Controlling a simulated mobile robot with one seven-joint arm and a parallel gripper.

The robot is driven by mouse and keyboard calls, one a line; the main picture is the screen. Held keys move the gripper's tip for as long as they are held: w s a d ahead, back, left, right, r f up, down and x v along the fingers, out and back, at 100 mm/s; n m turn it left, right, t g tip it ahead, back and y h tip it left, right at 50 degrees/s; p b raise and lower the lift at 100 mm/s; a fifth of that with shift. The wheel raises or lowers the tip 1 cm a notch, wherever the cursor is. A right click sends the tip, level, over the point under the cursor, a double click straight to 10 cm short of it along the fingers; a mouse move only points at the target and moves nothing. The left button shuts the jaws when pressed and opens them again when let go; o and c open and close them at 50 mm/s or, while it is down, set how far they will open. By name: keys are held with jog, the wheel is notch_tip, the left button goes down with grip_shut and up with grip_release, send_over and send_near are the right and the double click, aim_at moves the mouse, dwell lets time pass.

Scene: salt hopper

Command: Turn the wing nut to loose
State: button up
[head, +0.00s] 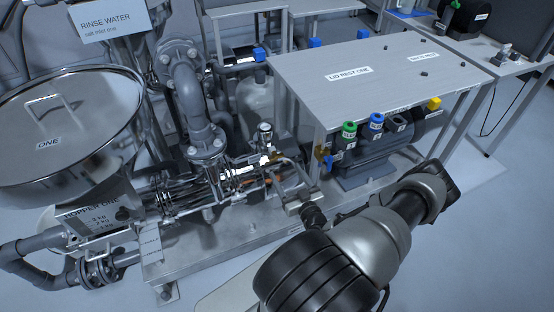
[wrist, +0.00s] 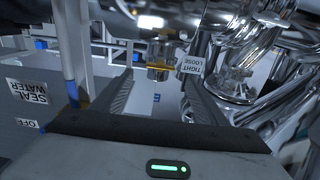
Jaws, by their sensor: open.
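My gripper (wrist: 160,92) is open, its two dark fingers spread apart with nothing held between them. Beyond the fingertips in the wrist view is a small metal fitting with a brass-coloured band (wrist: 160,66); it appears to be the wing nut, but its wings are not clear. A white tag reading TIGHT and LOOSE (wrist: 192,65) hangs beside it, upside down in this view.
Shiny pipes (wrist: 240,60) crowd the right of the wrist view. A SEAL WATER label (wrist: 27,91) and a blue-and-brass valve stand at left. The hopper (head: 60,130) is at far left; a table marked LID REST ONE (head: 370,65) stands over a motor (head: 375,165).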

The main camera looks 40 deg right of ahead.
aim_at(278, 158)
jog(key=b+x, duration=0.1)
jog(key=x, duration=0.8)
jog(key=c, duration=1.1)
jog(key=shift+o, duration=0.2)
